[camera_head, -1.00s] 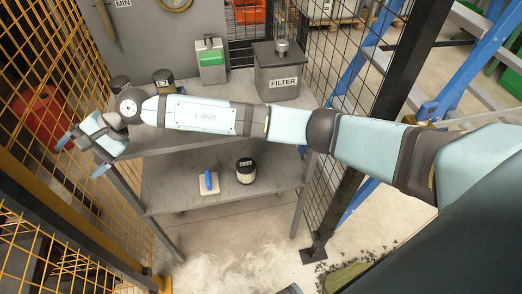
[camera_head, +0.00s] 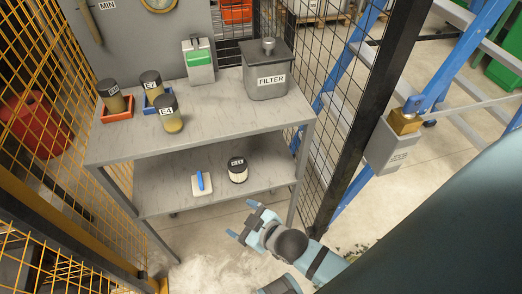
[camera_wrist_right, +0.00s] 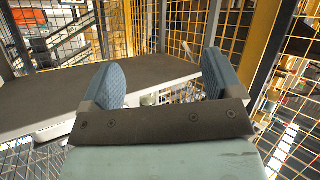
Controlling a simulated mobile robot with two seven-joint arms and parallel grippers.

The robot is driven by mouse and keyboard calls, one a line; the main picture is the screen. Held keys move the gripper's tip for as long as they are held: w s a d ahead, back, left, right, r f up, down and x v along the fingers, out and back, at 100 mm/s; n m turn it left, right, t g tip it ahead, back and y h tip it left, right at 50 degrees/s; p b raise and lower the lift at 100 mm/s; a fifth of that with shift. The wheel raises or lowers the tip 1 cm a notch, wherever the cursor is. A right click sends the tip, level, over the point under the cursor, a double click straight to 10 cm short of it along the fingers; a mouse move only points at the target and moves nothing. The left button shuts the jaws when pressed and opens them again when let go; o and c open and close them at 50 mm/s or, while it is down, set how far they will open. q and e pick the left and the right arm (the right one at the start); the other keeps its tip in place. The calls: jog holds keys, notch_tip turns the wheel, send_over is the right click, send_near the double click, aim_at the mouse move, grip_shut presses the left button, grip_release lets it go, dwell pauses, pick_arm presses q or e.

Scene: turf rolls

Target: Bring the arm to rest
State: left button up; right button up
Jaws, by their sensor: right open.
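My right gripper (camera_head: 243,219) is low in front of the table, off the right part of its lower shelf, and its fingers point left. Its two fingers stand apart with nothing between them. In the right wrist view the open fingers (camera_wrist_right: 160,82) show with a dark flat surface and yellow mesh beyond. My right arm (camera_head: 320,262) comes in from the lower right, partly hidden behind a large dark part in front of it. My left gripper does not show.
The grey table (camera_head: 215,122) bears three labelled jars, two in an orange tray (camera_head: 117,117) and a blue tray, a green-and-white dispenser (camera_head: 199,62) and a FILTER box (camera_head: 267,78). Mesh fences stand both sides.

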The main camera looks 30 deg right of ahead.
jog(key=s+d+f+m+g, duration=0.2)
jog(key=s+m, duration=0.1)
jog(key=s, duration=0.2)
jog(key=shift+s+d+f+m, duration=0.15)
jog(key=shift+d+f+m, duration=0.15)
jog(key=shift+d+f, duration=0.1)
